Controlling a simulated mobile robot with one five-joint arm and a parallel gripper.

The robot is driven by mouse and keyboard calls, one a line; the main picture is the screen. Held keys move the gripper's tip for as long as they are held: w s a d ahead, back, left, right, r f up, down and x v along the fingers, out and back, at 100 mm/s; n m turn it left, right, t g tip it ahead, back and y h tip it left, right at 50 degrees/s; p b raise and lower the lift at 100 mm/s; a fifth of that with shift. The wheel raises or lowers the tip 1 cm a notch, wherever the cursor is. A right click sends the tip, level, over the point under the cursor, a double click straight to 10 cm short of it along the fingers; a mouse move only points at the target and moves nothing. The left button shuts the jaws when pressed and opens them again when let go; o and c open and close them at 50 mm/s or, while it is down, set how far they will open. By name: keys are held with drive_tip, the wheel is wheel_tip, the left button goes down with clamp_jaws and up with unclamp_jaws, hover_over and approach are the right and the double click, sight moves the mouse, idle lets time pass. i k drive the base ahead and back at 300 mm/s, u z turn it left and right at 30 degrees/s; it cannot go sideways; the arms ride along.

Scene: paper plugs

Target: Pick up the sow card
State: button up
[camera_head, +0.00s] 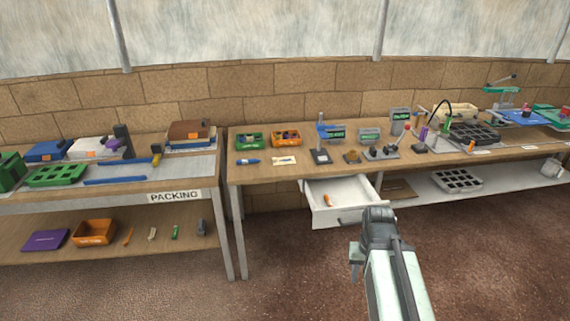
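No card can be clearly read as the sow card, because the lettering is too small. A small cream card-like piece (285,160) lies flat on the wooden bench, in front of the orange tray. Small signs stand farther right: a green-faced one (400,114) at the back and a greyish one (370,135).
The open white drawer (350,215) juts out below the bench (243,176) and holds a small orange item (327,200). Green (250,142) and orange (286,139) trays stand at the back. A packing table (60,207) stands at left. Brown floor in front is clear.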

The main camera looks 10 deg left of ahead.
sight(286, 159)
drive_tip(key=u, duration=2.45)
drive_tip(key=i, duration=2.85)
drive_tip(key=z, duration=2.35)
